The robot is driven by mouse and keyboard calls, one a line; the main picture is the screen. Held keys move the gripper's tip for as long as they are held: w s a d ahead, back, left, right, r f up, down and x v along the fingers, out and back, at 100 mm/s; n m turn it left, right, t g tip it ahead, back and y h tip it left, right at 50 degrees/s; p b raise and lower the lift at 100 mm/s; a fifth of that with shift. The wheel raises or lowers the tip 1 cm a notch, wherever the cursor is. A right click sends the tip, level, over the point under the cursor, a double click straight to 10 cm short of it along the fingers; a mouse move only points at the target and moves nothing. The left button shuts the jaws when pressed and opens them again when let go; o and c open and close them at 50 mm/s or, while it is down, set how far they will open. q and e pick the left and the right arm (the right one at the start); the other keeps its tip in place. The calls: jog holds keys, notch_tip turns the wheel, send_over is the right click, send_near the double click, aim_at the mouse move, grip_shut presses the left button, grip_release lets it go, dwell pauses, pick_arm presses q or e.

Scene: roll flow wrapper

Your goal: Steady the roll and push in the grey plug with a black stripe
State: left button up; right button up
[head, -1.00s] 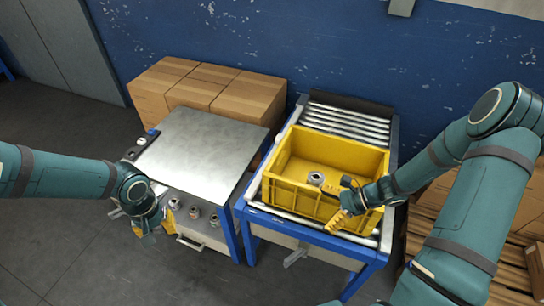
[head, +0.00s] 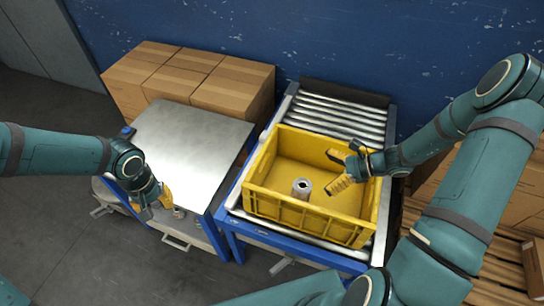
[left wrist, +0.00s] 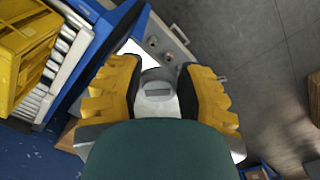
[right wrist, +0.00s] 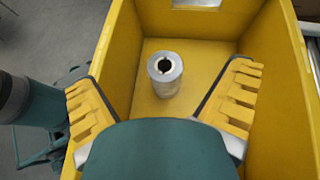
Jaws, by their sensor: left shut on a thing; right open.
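The roll (head: 301,189) is a grey cylinder with a dark bore, standing upright in the yellow crate (head: 305,217). It also shows in the right wrist view (right wrist: 165,75), ahead of my open fingers and touching neither. My right gripper (head: 340,170) is open and empty above the crate, to the right of the roll. My left gripper (head: 157,205) is at the front of the metal-topped cabinet, shut on a grey plug (left wrist: 156,92). A small darker mark shows on this plug; I cannot tell whether it is the black stripe. The fingers hide its sides.
Two other plugs (left wrist: 160,49) stand on the cabinet's front ledge in the left wrist view. The crate sits on a roller conveyor (head: 335,115) with a blue frame. Cartons (head: 190,80) stand behind the cabinet (head: 190,145). The cabinet top is clear.

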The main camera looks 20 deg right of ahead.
pick_arm(q)
jog(key=shift+f+b, duration=0.8)
jog(key=shift+f, duration=0.05)
pick_arm(e)
send_near(302, 190)
notch_tip(302, 190, down, 4)
jog(key=w+a, duration=0.1)
jog(key=w, duration=0.2)
pick_arm(q)
jog(key=shift+f+b, duration=0.45)
jog(key=shift+b, duration=0.05)
pick_arm(e)
jog(key=x, duration=0.7)
jog(key=shift+s+a, duration=0.1)
jog(key=shift+a, duration=0.25)
jog(key=shift+c, duration=0.3)
jog(key=c, duration=1.3)
jog(key=shift+c, duration=0.2)
